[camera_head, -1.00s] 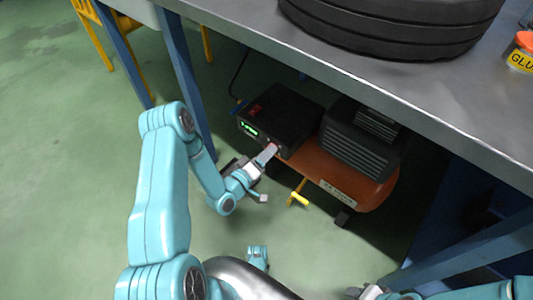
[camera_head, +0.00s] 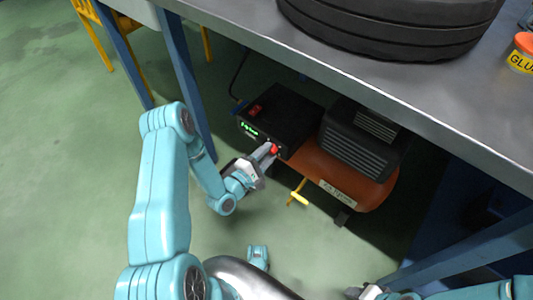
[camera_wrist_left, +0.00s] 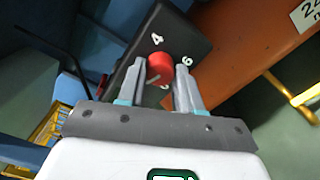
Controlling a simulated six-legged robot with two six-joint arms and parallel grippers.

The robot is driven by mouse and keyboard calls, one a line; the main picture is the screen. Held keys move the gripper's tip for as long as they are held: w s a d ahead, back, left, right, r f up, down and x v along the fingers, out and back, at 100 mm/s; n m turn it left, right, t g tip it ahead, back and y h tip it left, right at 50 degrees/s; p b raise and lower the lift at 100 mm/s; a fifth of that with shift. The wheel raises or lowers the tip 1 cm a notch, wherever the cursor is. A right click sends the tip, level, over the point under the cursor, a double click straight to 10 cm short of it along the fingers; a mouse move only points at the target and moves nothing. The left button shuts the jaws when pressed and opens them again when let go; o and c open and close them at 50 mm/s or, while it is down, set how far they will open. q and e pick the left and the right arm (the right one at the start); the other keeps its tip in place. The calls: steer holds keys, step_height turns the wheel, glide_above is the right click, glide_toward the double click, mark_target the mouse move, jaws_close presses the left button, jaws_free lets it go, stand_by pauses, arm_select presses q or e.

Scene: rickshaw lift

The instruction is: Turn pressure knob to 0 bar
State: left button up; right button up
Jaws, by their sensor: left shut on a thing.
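The red pressure knob (camera_head: 274,149) is on the front of a black control box (camera_head: 284,112) on the compressor under the table. It shows larger in the left wrist view (camera_wrist_left: 160,66), with a pale pointer mark and the white digits 4 and 6 near it. My left gripper (camera_head: 269,153) is shut on the knob, one finger on each side of it in the left wrist view (camera_wrist_left: 161,80). A green display (camera_head: 249,130) on the box is lit, but too small to read. My right gripper (camera_head: 362,292) shows only partly at the bottom edge.
The orange compressor tank (camera_head: 345,183) and its dark ribbed motor (camera_head: 362,142) are right of the box. A yellow handle (camera_head: 299,198) is below the knob. The grey tabletop (camera_head: 430,108) with a tire (camera_head: 390,28) overhangs. Blue table leg (camera_head: 187,85) stands left.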

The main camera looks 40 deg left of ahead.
arm_select(q)
steer(key=n, duration=1.2)
steer(key=shift+s+f+n+p, duration=0.1)
steer(key=shift+n+p, duration=0.25)
steer(key=shift+n, duration=0.05)
stand_by(0.3)
steer(key=o, duration=1)
steer(key=shift+o, duration=0.2)
steer(key=s+a+p, duration=0.1)
steer(key=s+p, duration=0.2)
steer(key=s, duration=1.3)
